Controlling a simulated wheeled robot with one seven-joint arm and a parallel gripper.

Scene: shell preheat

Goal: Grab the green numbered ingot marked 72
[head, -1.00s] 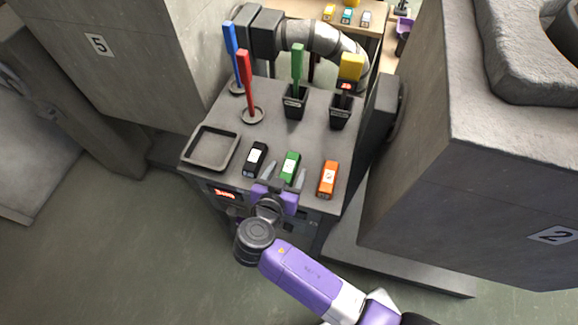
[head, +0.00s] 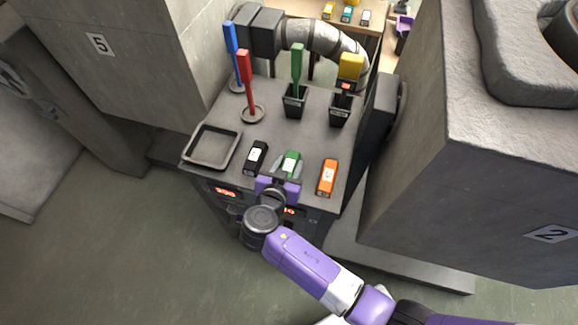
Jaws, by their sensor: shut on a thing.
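The green ingot (head: 291,158) lies on the grey bench top (head: 265,135), between a black ingot (head: 256,157) and an orange ingot (head: 327,177). A pale label shows on its top, but the number is too small to read. My purple gripper (head: 288,167) reaches in from the bench's front edge and is shut on the green ingot, one finger on each side. The near end of the ingot is hidden by the gripper. The ingot appears to be at bench height; I cannot tell whether it touches the surface.
An empty dark tray (head: 212,147) sits at the left. Red (head: 247,85) and blue (head: 232,55) upright handles stand behind it. Green (head: 297,70) and yellow (head: 350,67) handled tools stand in dark holders.

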